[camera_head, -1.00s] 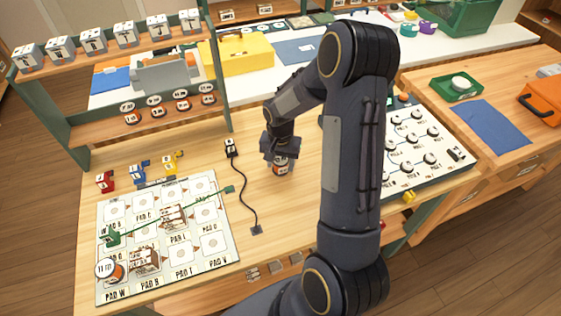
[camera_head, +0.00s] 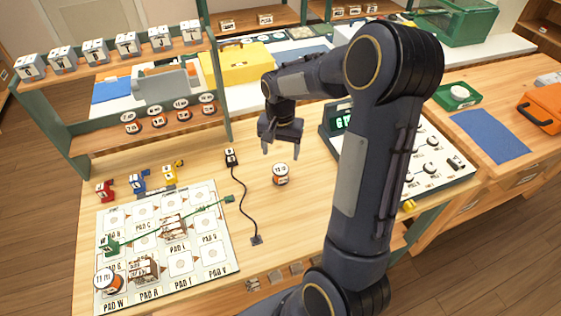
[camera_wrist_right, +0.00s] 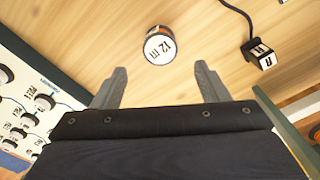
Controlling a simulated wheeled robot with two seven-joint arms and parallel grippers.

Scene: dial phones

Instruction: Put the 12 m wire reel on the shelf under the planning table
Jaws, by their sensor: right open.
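The 12 m wire reel (camera_head: 281,174) stands alone on the wooden table, its white label facing up. In the right wrist view the reel (camera_wrist_right: 160,46) shows "12 m" and lies ahead of the fingertips, apart from them. My right gripper (camera_head: 281,148) is open and empty, above and behind the reel. Its two fingers also show in the right wrist view (camera_wrist_right: 160,84), spread apart. The planning table (camera_head: 262,205) is the wooden one with the pad board on it. Only part of the space under its front edge shows, and a shelf there is mostly hidden by my arm. My left gripper does not show.
A pad board (camera_head: 170,245) with an 11 m reel (camera_head: 108,281) covers the left of the table. A black cable (camera_head: 246,205) lies left of the reel. A dial panel (camera_head: 430,155) stands to the right. A rack (camera_head: 150,138) holds small reels. Bare wood surrounds the reel.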

